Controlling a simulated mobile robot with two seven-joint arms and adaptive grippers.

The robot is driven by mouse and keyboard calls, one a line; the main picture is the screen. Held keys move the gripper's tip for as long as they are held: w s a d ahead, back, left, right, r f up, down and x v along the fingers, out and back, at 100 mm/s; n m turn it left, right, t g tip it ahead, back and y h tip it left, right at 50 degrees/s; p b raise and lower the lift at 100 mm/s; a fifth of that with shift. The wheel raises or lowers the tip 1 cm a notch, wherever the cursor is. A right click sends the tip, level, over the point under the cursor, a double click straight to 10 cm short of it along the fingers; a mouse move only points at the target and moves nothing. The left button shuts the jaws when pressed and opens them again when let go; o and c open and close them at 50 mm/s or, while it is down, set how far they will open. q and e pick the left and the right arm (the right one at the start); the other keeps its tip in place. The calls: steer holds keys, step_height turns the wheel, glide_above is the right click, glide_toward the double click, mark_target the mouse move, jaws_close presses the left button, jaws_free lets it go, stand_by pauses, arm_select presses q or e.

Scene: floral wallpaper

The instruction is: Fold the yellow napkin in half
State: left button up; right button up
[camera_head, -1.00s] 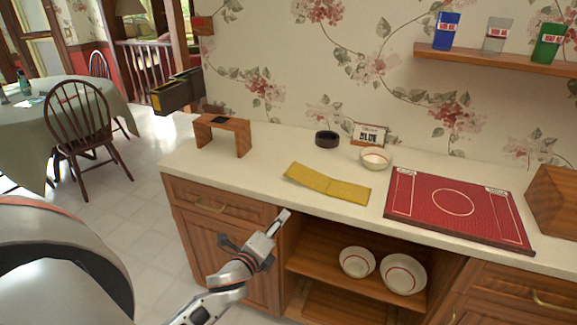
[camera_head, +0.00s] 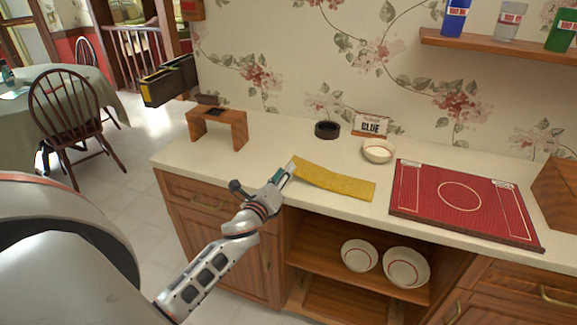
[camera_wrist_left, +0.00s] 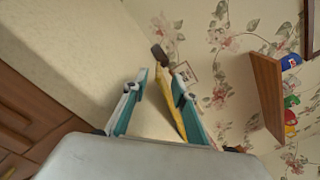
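The yellow napkin (camera_head: 340,183) lies on the pale counter as a long, narrow strip. My left gripper (camera_head: 285,172) is at the napkin's left end, over the counter's front edge. In the left wrist view the two fingers of the left gripper (camera_wrist_left: 155,98) stand apart. The napkin shows there as a thin yellow strip (camera_wrist_left: 175,106) between them, close to the right-hand finger. I cannot tell whether that finger touches it. My right gripper is not in view.
A small wooden stand (camera_head: 219,127), a dark ring (camera_head: 327,130), a small sign (camera_head: 371,124) and a bowl (camera_head: 377,151) stand behind. A red mat (camera_head: 462,203) lies to the right. An open cabinet below holds bowls (camera_head: 406,268).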

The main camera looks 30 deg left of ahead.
arm_select(q)
steer(key=shift+w+a, duration=0.2)
steer(key=shift+w, duration=0.7)
steer(key=shift+w+a, duration=0.15)
steer(key=shift+w, duration=0.7)
steer(key=c, duration=0.7)
